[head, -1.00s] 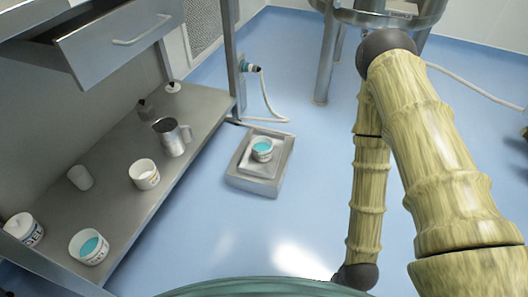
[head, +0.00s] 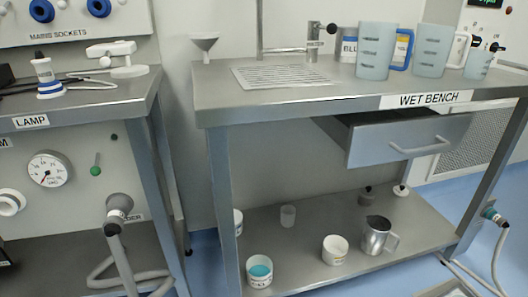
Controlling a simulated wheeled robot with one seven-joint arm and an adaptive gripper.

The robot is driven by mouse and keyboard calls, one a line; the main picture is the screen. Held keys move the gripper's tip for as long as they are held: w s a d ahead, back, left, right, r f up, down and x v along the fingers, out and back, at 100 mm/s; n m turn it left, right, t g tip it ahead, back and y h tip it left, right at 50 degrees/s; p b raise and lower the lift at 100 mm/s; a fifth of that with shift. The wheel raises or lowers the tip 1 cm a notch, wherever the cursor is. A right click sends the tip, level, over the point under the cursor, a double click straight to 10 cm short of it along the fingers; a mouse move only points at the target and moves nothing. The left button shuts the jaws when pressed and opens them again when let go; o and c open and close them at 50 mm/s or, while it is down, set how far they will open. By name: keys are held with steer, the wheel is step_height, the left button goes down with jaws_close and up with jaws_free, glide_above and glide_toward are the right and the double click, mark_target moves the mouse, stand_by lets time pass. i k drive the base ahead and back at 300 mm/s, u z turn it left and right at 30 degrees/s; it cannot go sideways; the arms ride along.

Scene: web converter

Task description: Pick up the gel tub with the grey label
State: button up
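An open white tub with teal gel (head: 260,272) stands at the front left of the wet bench's lower shelf. Another white tub (head: 335,251) stands further right on the same shelf; its label is too small to read. A third white tub (head: 238,223) is mostly hidden behind the bench's left leg. I cannot tell which label is grey. My gripper and arm are not in view.
Above, an open drawer (head: 408,140) juts out. Jugs (head: 374,52) stand on the bench top. A lamp bench (head: 80,95) is left.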

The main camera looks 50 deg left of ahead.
mark_target(259, 268)
steer(key=k, duration=0.95)
steer(key=z, duration=0.75)
steer(key=i, duration=0.85)
steer(key=u, duration=2.5)
